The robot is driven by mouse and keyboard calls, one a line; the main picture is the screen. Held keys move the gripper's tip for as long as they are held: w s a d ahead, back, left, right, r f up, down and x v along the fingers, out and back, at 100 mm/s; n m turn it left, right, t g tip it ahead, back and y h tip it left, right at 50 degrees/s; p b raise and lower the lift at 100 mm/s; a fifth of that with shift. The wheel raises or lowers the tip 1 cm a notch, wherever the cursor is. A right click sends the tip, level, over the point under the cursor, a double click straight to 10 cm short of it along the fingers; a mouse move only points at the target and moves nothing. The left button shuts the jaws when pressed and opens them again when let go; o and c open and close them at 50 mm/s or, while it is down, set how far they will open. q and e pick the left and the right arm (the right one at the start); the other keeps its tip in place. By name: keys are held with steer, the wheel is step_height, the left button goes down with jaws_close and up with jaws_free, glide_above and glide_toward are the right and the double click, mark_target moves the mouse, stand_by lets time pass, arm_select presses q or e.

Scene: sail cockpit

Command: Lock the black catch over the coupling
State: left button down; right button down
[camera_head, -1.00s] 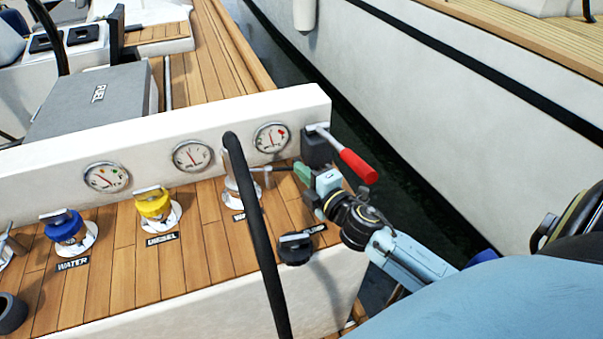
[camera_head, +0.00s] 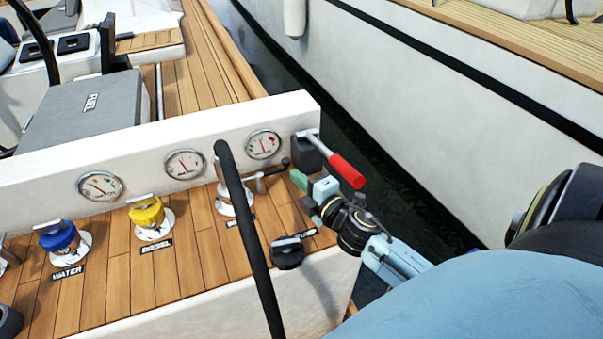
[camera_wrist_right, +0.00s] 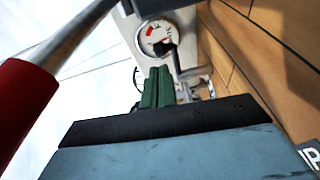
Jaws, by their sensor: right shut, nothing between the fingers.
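The coupling is a silver fitting (camera_head: 236,196) on the wooden deck, partly hidden behind a black curved bar. A lever with a black end (camera_head: 284,162) sticks out from it to the right and tilts up; I take this to be the black catch. In the wrist view the black end (camera_wrist_right: 165,47) shows just beyond the fingertips, beside the silver coupling (camera_wrist_right: 205,86). My right gripper (camera_head: 299,180) has green fingers, shut and empty, close below and right of the black end. Whether they touch is unclear. My left gripper is not in view.
A red-handled lever (camera_head: 345,170) on a black block stands just above my right gripper. A black knob (camera_head: 287,252) is on the deck's front edge. Blue (camera_head: 58,236) and yellow (camera_head: 146,210) caps stand left. The black bar (camera_head: 247,230) crosses in front.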

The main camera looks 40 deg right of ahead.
steer(key=s+d, duration=0.1)
steer(key=s, duration=0.2)
steer(key=s+d, duration=0.1)
steer(key=s, duration=0.2)
steer(key=s+d, duration=0.1)
steer(key=s, duration=0.3)
steer(key=shift+d+r, duration=0.1)
steer(key=shift+r, duration=0.15)
